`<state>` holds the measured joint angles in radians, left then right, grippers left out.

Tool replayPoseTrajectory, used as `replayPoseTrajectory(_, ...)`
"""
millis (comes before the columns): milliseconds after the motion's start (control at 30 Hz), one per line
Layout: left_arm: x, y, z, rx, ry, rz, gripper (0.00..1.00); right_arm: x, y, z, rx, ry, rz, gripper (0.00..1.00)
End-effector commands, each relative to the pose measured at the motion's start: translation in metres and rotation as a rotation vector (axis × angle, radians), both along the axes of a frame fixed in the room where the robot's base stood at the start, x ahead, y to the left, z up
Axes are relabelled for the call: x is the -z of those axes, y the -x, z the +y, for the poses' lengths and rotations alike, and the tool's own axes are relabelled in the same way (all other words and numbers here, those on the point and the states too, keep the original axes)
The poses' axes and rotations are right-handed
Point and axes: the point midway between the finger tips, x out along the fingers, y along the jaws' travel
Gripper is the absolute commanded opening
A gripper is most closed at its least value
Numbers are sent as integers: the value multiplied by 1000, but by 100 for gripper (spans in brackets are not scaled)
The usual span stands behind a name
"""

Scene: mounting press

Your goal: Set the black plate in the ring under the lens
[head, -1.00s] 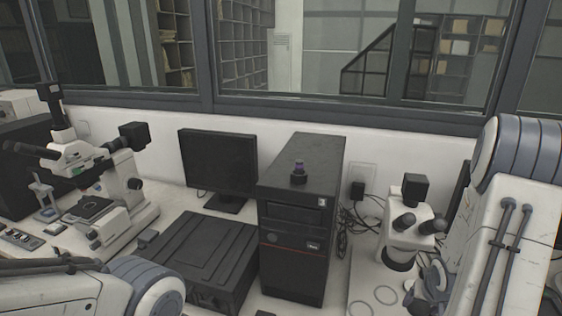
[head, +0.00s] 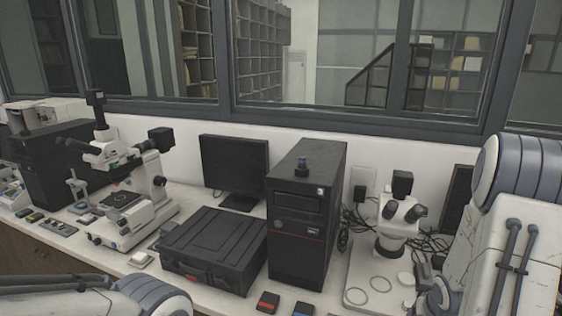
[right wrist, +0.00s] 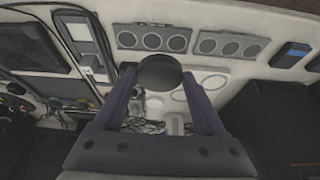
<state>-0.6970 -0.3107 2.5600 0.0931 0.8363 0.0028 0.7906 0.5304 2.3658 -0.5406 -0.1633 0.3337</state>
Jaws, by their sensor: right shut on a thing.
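The black plate (right wrist: 160,72) is a round dark disc in the right wrist view. My right gripper (right wrist: 161,78) is shut on it, with one finger at each side, and holds it above the bench. In the head view a white stereo microscope (head: 397,214) with a dark lens stands on a pale base (head: 360,272) bearing ring outlines (head: 380,284). My right arm covers part of the right side there. My left gripper is out of view.
A black computer tower (head: 300,215) stands left of the stereo microscope, beside a black case (head: 212,248) and a monitor (head: 235,168). A larger microscope (head: 125,190) stands at the left. Small red (head: 268,302) and blue (head: 303,308) items lie near the front edge.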

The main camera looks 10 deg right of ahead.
Motion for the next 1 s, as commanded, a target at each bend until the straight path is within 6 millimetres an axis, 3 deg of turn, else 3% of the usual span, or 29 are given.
replayPoseTrajectory(167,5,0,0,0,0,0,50,5,-13,17,-47,-1,-2,18)
replayPoseTrajectory(367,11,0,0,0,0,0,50,10,-38,55,-139,-1,-3,18)
replayPoseTrajectory(467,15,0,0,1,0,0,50,13,-52,82,-201,-2,-3,18)
replayPoseTrajectory(633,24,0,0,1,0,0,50,22,-75,152,-350,-3,-3,18)
replayPoseTrajectory(800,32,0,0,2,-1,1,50,29,-84,216,-482,-2,-1,18)
replayPoseTrajectory(1000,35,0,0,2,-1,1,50,32,-83,255,-563,0,1,18)
